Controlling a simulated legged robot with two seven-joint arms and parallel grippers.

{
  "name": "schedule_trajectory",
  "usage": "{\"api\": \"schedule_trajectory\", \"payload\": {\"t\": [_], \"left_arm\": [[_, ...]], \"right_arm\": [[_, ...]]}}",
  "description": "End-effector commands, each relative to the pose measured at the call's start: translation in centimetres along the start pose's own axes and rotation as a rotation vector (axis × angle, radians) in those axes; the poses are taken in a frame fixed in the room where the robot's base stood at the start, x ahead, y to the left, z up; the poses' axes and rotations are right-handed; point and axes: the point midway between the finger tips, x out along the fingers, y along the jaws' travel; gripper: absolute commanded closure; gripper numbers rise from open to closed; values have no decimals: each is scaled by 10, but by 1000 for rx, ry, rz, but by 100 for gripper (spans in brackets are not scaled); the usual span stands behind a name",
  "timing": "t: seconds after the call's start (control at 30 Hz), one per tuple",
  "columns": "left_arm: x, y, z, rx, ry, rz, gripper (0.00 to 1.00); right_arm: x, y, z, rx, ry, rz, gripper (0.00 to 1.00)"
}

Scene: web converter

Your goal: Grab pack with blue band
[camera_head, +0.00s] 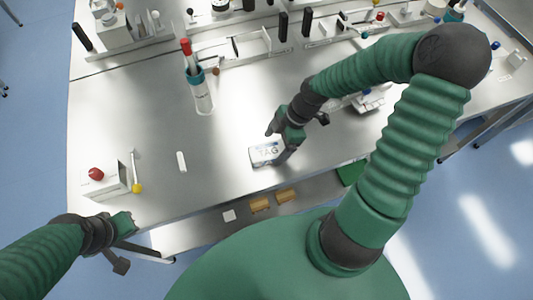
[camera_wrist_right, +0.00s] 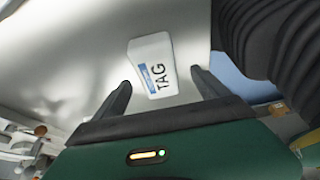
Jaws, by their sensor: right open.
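The white pack (camera_head: 262,153) with a blue band and the letters TAG lies on the metal table near its front edge. In the right wrist view the pack (camera_wrist_right: 153,66) lies ahead of and between the two dark fingers. My right gripper (camera_head: 280,145) is at the pack's right side in the head view, its fingers apart and nothing seen held between them; it also shows in the right wrist view (camera_wrist_right: 160,88). Whether the fingers touch the pack cannot be told. My left gripper (camera_head: 122,255) hangs off the table's front left corner, and its jaws are not clear.
A clear cylinder with a red-topped item (camera_head: 200,92) stands behind the pack. A white box with a red button (camera_head: 104,181) sits at the left front. A small white piece (camera_head: 181,161) lies left of the pack. Yellow blocks (camera_head: 260,204) lie on a lower shelf.

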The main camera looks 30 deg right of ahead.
Motion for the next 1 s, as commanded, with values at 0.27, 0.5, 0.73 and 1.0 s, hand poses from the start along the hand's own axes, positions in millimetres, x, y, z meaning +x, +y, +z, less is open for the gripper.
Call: {"api": "schedule_trajectory", "payload": {"t": [0.27, 0.5, 0.73, 1.0], "left_arm": [[5, 0, 1, 1, 0, 0, 100], [5, 0, 1, 1, 0, 0, 100], [5, 0, 1, 0, 0, 0, 100], [5, 0, 1, 1, 0, 0, 100]], "right_arm": [[46, 5, -9, -1, 0, -2, 15], [49, 4, -10, 0, -2, 0, 15], [48, 6, -7, 1, 0, 0, 44], [48, 6, -7, 1, -1, 0, 80]]}}
